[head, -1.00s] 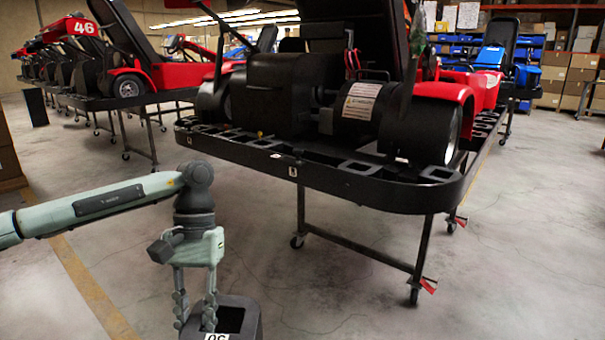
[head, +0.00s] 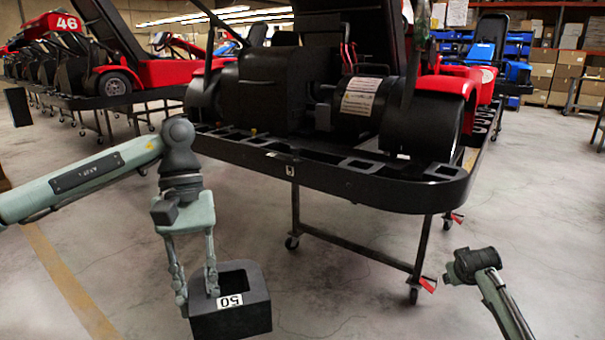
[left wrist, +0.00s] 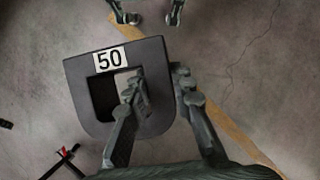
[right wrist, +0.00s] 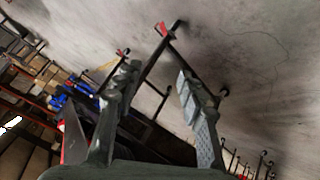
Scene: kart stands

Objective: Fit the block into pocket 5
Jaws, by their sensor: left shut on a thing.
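The block (head: 250,318) is a black, hollow D-shaped piece with a white "50" label. It hangs low over the floor at bottom left-centre of the head view. My left gripper (head: 198,291) is shut on one wall of it. In the left wrist view one finger is inside the opening of the block (left wrist: 85,100) and the other is outside. The black kart stand (head: 375,188) has several pockets along its near rim, above and right of the block. A small white rim label (head: 291,168) is too small to read surely. My right gripper (right wrist: 158,78) is open and empty.
A kart with a black engine and red body (head: 450,88) rests on the stand. The stand's legs (head: 424,248) and red-tipped casters are below it. Other karts on stands are behind left. Bare concrete floor (head: 330,300) surrounds the block.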

